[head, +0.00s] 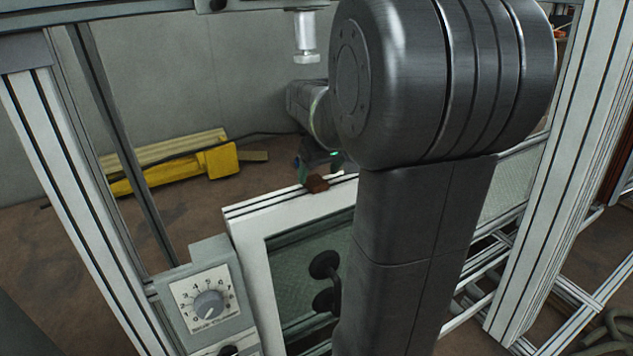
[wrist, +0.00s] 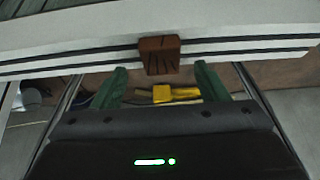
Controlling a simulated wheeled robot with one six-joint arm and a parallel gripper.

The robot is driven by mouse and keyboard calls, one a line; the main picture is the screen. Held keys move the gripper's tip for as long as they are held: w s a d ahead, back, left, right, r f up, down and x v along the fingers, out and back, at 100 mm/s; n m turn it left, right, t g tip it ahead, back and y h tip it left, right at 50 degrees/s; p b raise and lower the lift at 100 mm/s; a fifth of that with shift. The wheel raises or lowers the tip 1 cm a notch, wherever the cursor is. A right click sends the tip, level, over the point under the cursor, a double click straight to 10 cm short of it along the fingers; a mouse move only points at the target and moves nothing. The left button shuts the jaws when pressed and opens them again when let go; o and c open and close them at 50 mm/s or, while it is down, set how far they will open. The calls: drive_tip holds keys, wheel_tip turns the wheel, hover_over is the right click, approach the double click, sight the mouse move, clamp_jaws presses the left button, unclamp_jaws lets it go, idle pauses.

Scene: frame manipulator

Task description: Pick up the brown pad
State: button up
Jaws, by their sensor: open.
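The brown pad (head: 317,184) is a small reddish-brown block on the top edge of a white framed window panel (head: 247,218) in the head view. In the wrist view the pad (wrist: 159,55) sits on the white rail with dark grooves, at upper centre. My gripper (wrist: 160,82) is open, with a green finger on each side. The fingertips lie just short of the rail, and the pad is ahead of the gap between them, apart from both. In the head view my gripper is small and partly hidden behind the pad and my arm.
Aluminium posts stand at left (head: 75,180) and right (head: 550,170). A control box with a dial (head: 207,300) is at lower left. Dark suction cups (head: 325,280) are on the panel. A yellow object (head: 190,167) lies on the floor behind.

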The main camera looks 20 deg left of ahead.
sight(315, 183)
drive_tip(key=shift+x, duration=1.4)
drive_tip(key=c, duration=1.1)
drive_tip(key=shift+r, duration=0.15)
